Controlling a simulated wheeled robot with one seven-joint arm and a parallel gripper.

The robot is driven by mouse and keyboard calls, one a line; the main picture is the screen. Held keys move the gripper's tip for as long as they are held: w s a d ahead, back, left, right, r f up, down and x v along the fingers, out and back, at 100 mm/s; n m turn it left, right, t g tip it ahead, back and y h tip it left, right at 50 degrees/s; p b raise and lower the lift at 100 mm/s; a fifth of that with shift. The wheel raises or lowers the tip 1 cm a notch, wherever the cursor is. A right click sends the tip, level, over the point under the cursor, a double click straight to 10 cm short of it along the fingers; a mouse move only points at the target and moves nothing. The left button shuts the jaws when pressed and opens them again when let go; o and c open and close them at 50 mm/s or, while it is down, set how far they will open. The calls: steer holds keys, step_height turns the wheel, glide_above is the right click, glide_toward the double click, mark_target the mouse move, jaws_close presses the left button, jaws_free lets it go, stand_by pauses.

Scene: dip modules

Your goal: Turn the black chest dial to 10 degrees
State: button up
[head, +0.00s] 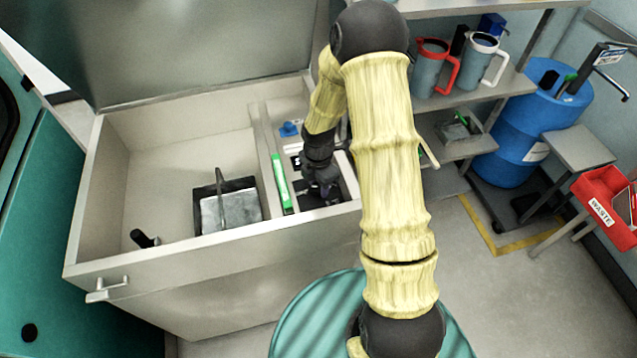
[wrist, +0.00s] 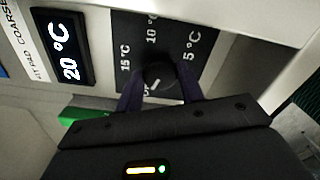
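The black dial (wrist: 160,75) sits on a dark panel (wrist: 205,25) marked 15 °C, 10 °C and 5 °C in the wrist view. Its pale pointer mark faces down toward partly hidden lettering, away from the 10 °C mark. My gripper (wrist: 160,86) is at the dial, its two dark fingers spread on either side of it. Whether they touch its sides is hard to tell. A display (wrist: 68,50) beside the panel reads 20 °C. In the head view my gripper (head: 322,190) reaches down into the right part of the open chest (head: 200,240), hiding the dial.
The chest's lid (head: 190,50) stands raised. A dark metal container (head: 240,205) with a handle sits in the large compartment. A green strip (head: 280,180) lies left of my gripper. Shelves with mugs (head: 432,65) and a blue barrel (head: 535,130) stand to the right.

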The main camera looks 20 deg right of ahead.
steer(key=shift+m, duration=0.4)
steer(key=shift+c, duration=0.4)
steer(key=shift+w+m, duration=0.1)
steer(key=shift+m, duration=1.1)
steer(key=m, duration=0.4)
steer(key=shift+m+b, duration=0.3)
steer(key=m, duration=0.7)
steer(key=shift+b, duration=0.4)
steer(key=m, duration=0.6)
steer(key=shift+r+m, duration=0.1)
steer(key=shift+m, duration=0.2)
steer(key=m, duration=0.6)
steer(key=shift+m, duration=0.3)
